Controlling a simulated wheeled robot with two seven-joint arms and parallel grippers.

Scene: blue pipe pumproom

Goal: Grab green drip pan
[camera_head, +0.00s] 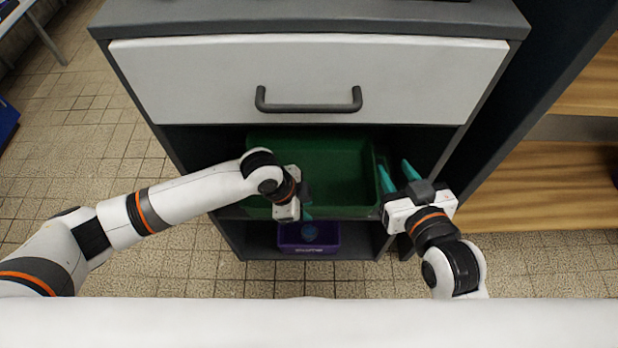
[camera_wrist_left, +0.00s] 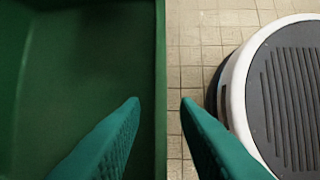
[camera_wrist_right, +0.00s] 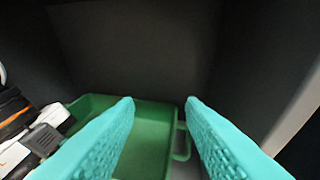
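The green drip pan (camera_head: 342,160) sits on the open shelf below the drawer. My left gripper (camera_head: 306,203) is at the pan's front edge and is open. In the left wrist view (camera_wrist_left: 160,98) one finger is over the pan's inside (camera_wrist_left: 80,60) and the other is outside, with the pan's wall between them. My right gripper (camera_head: 396,172) is open beside the pan's right end. In the right wrist view (camera_wrist_right: 160,100) the pan (camera_wrist_right: 150,135) and its loop handle (camera_wrist_right: 182,145) show between the fingers. Contact cannot be told.
A white drawer front with a dark handle (camera_head: 308,106) overhangs the shelf. Dark cabinet walls close in on both sides. A purple bin (camera_head: 309,240) stands on the lower shelf under the pan. Wooden shelves (camera_head: 540,185) stand at right. Tiled floor (camera_head: 90,130) is open at left.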

